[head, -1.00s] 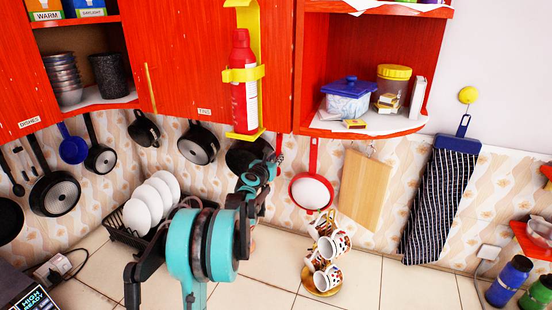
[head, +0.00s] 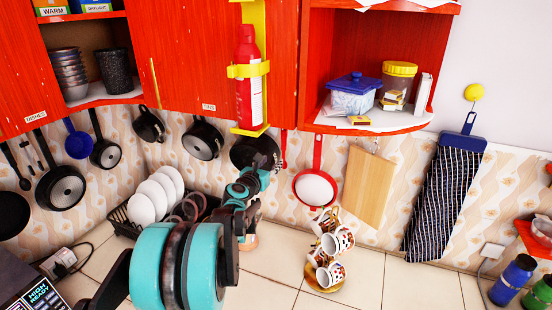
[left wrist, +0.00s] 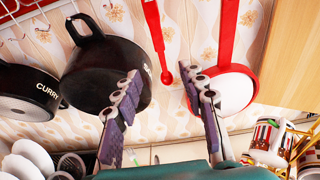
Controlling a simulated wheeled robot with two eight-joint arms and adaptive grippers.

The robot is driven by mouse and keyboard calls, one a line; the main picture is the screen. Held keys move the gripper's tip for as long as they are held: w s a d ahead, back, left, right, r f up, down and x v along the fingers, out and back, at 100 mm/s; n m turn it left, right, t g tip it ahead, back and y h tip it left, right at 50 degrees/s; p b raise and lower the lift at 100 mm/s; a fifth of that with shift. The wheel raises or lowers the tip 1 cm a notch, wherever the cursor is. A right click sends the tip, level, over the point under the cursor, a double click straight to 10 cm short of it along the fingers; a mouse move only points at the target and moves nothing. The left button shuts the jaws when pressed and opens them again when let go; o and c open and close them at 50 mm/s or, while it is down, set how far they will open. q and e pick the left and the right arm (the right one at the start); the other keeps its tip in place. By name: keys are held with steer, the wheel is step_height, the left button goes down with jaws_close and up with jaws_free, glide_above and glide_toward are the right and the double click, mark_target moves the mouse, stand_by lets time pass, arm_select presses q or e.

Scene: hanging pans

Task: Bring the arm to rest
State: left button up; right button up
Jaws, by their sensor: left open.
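My left gripper (head: 264,164) is open and empty, in front of the wall below the red cabinets. Its two fingers also show in the left wrist view (left wrist: 160,76), spread apart. A black pan (head: 246,151) hangs just behind my gripper in the head view, partly hidden by it. In the left wrist view the black pan (left wrist: 105,72) hangs at left, partly behind the left finger. A red-handled white pan (head: 315,188) hangs to the right; its red rim lies behind the right finger in the wrist view (left wrist: 235,88). My right gripper is out of view.
A fire extinguisher (head: 248,80) hangs above my gripper. A stand of patterned mugs (head: 330,268) is at right on the tiled counter. A cutting board (head: 368,190) hangs on the wall.

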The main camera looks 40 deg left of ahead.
arm_select(q)
steer(key=s+d+f+m+g+h+b, duration=0.1)
steer(key=s+d+f+m+h+b, duration=0.25)
steer(key=d+m, duration=0.5)
steer(key=s+d+f+m+g+h+b, duration=0.15)
steer(key=s+d+f+m+b, duration=0.35)
steer(key=d, duration=0.7)
steer(key=s+d+f+m+g+h+b, duration=0.1)
steer(key=d+f+m+g+b, duration=0.15)
steer(key=d+f+m, duration=0.5)
steer(key=s+d+f+m+g+b, duration=0.2)
steer(key=s+d+f+m+b, duration=0.2)
steer(key=s+f+m, duration=0.4)
steer(key=s+d+f+m+g+b, duration=0.1)
steer(key=s+d+f+m+b, duration=0.2)
steer(key=s+d+f+m, duration=0.3)
steer(key=s+f+m, duration=0.2)
steer(key=s+m, duration=0.1)
steer(key=m, duration=0.1)
steer(key=shift+d+m+g+y+b, duration=0.15)
steer(key=shift+m+g+y+b, duration=0.15)
steer(key=shift+g+y+b, duration=0.1)
stand_by(0.8)
